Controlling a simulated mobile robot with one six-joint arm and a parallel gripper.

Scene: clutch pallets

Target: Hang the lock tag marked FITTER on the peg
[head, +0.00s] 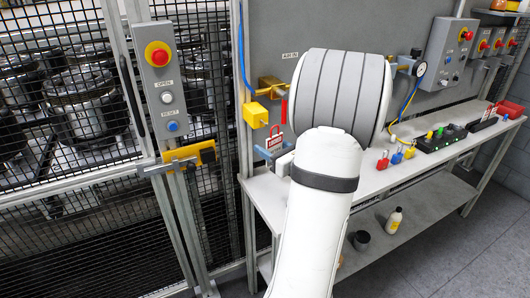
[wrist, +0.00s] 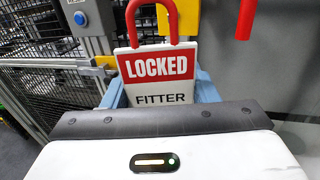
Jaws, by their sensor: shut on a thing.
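The FITTER lock tag (wrist: 156,68) is a white plate with a red LOCKED band and a red shackle at its top. It stands upright in my gripper (wrist: 160,92), whose blue fingers show on both sides of it. In the head view, the tag (head: 273,139) and my gripper (head: 270,154) are in front of the wall panel's left end, below the yellow block (head: 255,114). In the wrist view the yellow block (wrist: 181,16) is behind the shackle. I cannot make out the peg; my arm covers part of the panel.
A brass valve (head: 270,84) with a red lever (head: 284,111) is close above the tag. A mesh fence with a button box (head: 161,75) and a yellow latch (head: 189,154) stands left. The bench (head: 375,182) holds several small padlocks (head: 396,157).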

